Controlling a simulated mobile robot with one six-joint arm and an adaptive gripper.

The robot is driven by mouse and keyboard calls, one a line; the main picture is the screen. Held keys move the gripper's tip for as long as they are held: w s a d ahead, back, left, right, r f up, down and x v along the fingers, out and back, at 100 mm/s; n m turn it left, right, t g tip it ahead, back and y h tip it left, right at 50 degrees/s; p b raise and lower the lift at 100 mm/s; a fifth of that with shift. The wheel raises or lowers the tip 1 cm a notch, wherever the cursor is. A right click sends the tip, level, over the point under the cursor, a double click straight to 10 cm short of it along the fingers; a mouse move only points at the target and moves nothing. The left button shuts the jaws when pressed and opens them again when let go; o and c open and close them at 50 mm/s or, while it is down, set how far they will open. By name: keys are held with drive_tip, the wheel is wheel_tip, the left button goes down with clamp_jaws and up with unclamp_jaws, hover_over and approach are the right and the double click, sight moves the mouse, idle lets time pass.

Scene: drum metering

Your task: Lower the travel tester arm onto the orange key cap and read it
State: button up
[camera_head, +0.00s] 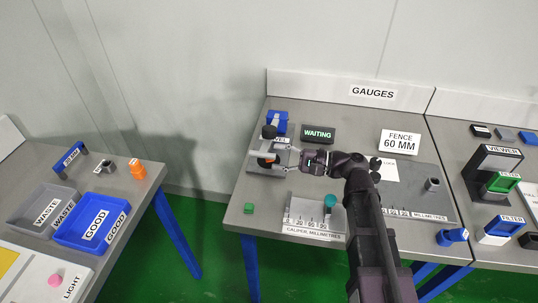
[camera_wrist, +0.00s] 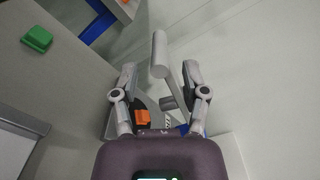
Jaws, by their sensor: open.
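The travel tester (camera_head: 258,143) stands at the left of the gauges table, partly hidden by my gripper (camera_head: 279,157). In the wrist view my gripper (camera_wrist: 160,75) is open, its two fingers spread on either side of a grey bar with a rounded end, which looks like the tester arm (camera_wrist: 159,50). The fingers appear apart from the bar. An orange piece, likely the orange key cap (camera_wrist: 142,116), shows low between the fingers, partly hidden; orange also shows at the tester in the head view (camera_head: 266,161). The display (camera_head: 318,134) beside the tester reads WAITING.
A green block (camera_head: 249,208) and a caliper scale (camera_head: 313,222) with a teal piece (camera_head: 330,200) lie near the table's front. The FENCE 60 MM sign (camera_head: 399,142) stands right. Waste and good trays (camera_head: 95,222) are on the left table, across a gap.

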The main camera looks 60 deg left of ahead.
drive_tip(key=v, duration=0.7)
drive_tip(key=shift+d, duration=0.2)
drive_tip(key=shift+w, duration=0.15)
